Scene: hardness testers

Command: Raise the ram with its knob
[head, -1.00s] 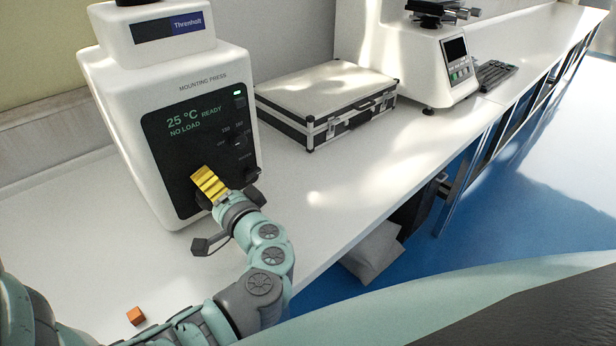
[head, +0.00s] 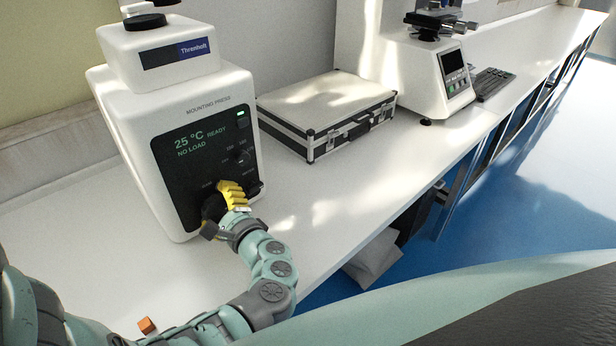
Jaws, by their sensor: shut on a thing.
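The white mounting press (head: 120,140) stands at the left of the bench in the head view. Its dark front panel (head: 176,172) shows "25 °C READY" and "NO LOAD", with a small green light at the upper right. My gripper (head: 222,200), with a yellow ribbed part, is at the lower part of the panel. It is shut on a dark knob (head: 211,207), which it mostly hides. A smaller dial (head: 241,156) shows higher on the panel, clear of my gripper. The ram itself cannot be made out.
A silver-white case (head: 325,105) with black edges lies to the right of the press. A white tester (head: 430,75) and a keyboard (head: 493,82) stand farther along the bench. A small orange cube (head: 147,325) lies at the front left.

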